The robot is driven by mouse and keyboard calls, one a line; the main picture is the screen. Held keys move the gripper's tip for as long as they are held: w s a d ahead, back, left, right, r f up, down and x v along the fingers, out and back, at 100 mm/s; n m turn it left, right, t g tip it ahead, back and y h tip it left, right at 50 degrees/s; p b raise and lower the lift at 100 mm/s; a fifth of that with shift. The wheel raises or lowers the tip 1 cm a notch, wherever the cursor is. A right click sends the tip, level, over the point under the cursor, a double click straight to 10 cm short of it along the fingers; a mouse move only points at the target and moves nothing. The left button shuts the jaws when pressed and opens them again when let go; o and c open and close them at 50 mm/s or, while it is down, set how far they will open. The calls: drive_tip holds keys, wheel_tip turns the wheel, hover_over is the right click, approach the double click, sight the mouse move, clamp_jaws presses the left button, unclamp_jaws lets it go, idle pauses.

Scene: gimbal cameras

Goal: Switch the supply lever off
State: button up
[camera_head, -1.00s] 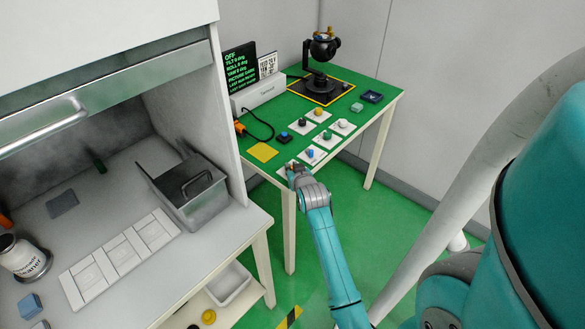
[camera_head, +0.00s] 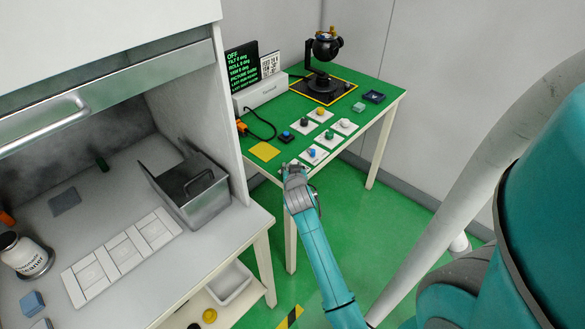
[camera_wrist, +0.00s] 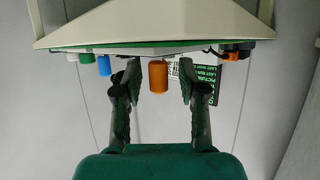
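In the wrist view, which appears upside down, an orange cylinder (camera_wrist: 158,74), which looks like the lever's handle, stands between my gripper's two dark fingers. The fingers are apart, with visible gaps on both sides of the cylinder; whether it is within their reach in depth I cannot tell. In the head view my gripper (camera_head: 292,169) is at the front edge of the green table (camera_head: 345,108) and hides the lever there. A black screen (camera_head: 242,68) at the table's back left reads OFF at the top in green.
White plates with coloured knobs, including a blue knob (camera_head: 312,152) and a green knob (camera_head: 330,135), lie close beyond my gripper. A yellow pad (camera_head: 264,151) is left of it. A black gimbal (camera_head: 324,70) stands at the back. A bench with a metal bin (camera_head: 200,200) is at left.

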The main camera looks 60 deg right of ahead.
drive_tip(key=v, duration=1.2)
drive_tip(key=shift+s, duration=0.1)
idle(0.5)
